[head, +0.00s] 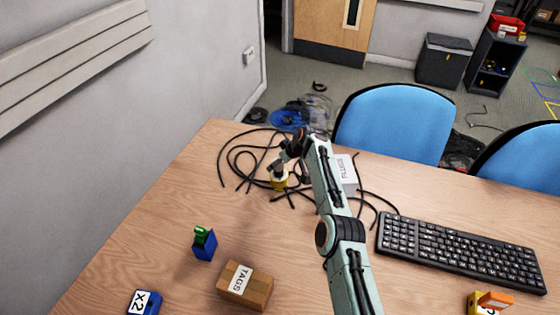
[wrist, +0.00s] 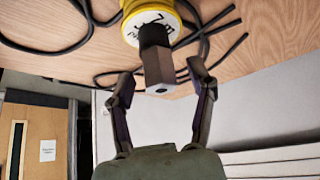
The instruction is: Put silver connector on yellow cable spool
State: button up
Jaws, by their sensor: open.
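The yellow cable spool (wrist: 150,20), with a white label, sits on the wooden table; in the head view it (head: 279,184) is beneath my gripper (head: 284,162). The silver connector (wrist: 159,72), a grey block with a darker section toward the spool, stands on the spool's labelled face in the wrist view. In the head view it is small and hard to separate from the gripper. My gripper (wrist: 162,78) is open in the wrist view, with one finger on each side of the connector's end and visible gaps between.
Black cables (head: 240,160) lie around the spool. A white box (head: 346,172) stands behind my arm. A TAGS box (head: 245,286), a blue holder with a green piece (head: 204,245), a blue block (head: 145,302), a keyboard (head: 460,252) and a yellow-orange item (head: 490,303) are on the table. Left-centre is clear.

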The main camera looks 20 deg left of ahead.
jog(key=shift+d+r, duration=0.2)
jog(key=shift+r, duration=0.55)
jog(key=v, duration=1.1)
jog(key=s+d+r+m+g+h, duration=0.1)
jog(key=s+d+r+m+h, duration=0.1)
jog(key=s+d+r, duration=0.45)
jog(key=s+d+r+m+h, duration=0.2)
jog(key=s+d+r+m, duration=0.1)
jog(key=s+d, duration=0.65)
jog(key=s+d+f+m+g, duration=0.1)
jog(key=s+d+m, duration=0.2)
jog(key=s, duration=0.9)
jog(key=s+d+f+m+g+h, duration=0.1)
jog(key=s+d, duration=0.4)
jog(key=s, duration=0.8)
jog(key=shift+f+m, duration=0.45)
jog(key=shift+m, duration=0.65)
jog(key=shift+s+d, duration=0.1)
